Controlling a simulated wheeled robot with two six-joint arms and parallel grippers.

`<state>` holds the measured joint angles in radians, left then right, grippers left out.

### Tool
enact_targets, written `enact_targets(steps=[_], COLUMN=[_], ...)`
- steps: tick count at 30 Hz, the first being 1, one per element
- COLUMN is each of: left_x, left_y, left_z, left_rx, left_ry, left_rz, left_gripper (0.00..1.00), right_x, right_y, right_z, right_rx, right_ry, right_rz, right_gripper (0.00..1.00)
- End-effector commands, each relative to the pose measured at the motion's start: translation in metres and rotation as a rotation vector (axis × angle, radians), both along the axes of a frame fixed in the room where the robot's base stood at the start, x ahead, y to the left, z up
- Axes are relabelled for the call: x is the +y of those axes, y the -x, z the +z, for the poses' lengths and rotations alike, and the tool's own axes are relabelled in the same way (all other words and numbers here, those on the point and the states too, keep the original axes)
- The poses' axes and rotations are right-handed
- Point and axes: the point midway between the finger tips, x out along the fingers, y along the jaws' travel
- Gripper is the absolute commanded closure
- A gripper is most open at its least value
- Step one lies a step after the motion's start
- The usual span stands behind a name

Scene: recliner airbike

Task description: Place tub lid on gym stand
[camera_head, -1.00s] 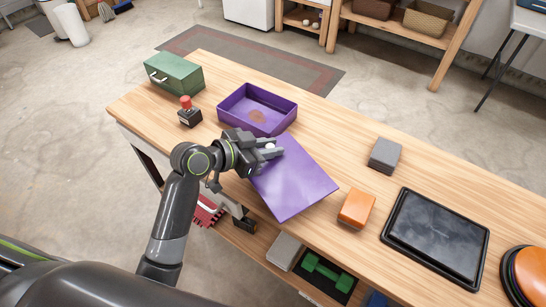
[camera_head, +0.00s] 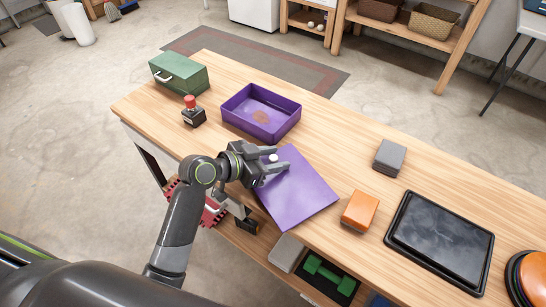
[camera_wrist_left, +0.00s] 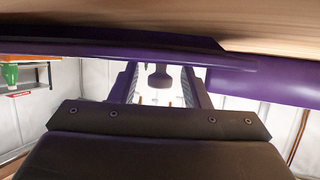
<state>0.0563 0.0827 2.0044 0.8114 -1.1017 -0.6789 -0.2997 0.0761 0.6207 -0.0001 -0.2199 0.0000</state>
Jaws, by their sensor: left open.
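The tub lid is a flat purple square (camera_head: 297,197) at the table's front edge in the head view, with a small pale knob (camera_head: 273,158) near its upper left side. My left gripper (camera_head: 275,160) is open, its two fingers on either side of the knob. In the left wrist view, the knob (camera_wrist_left: 158,77) shows between the spread fingers, with the purple lid (camera_wrist_left: 130,52) as a band across the top. The open purple tub (camera_head: 261,114) stands just behind. I cannot tell which thing is the gym stand. My right gripper is out of view.
On the wooden table are a green box (camera_head: 180,72), a red-topped joystick (camera_head: 193,112), a grey block (camera_head: 389,157), an orange block (camera_head: 360,211) and a black tray (camera_head: 440,246). A green dumbbell (camera_head: 330,272) lies on the lower shelf. The table's back middle is clear.

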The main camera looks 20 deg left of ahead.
Motion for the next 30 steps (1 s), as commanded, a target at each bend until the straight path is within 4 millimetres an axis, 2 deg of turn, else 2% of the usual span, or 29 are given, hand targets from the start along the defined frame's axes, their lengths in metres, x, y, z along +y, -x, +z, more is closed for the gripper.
enact_targets(steps=[4,7,21,30], left_x=[0.001,0.008,0.057,0.073], left_y=[0.0,0.007,0.062,0.079], left_z=[0.003,0.005,0.036,0.046], left_rx=[-0.001,-0.002,0.0,-0.001], left_ry=[-0.001,-0.005,-0.006,-0.002], left_rz=[0.001,0.001,-0.001,0.0], left_gripper=[0.57,0.57,0.57,0.57], right_x=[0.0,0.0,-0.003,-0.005], right_y=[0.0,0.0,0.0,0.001], right_z=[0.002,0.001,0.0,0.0], right_rx=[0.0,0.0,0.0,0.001], right_ry=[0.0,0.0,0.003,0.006], right_rz=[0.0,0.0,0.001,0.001], right_gripper=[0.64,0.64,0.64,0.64])
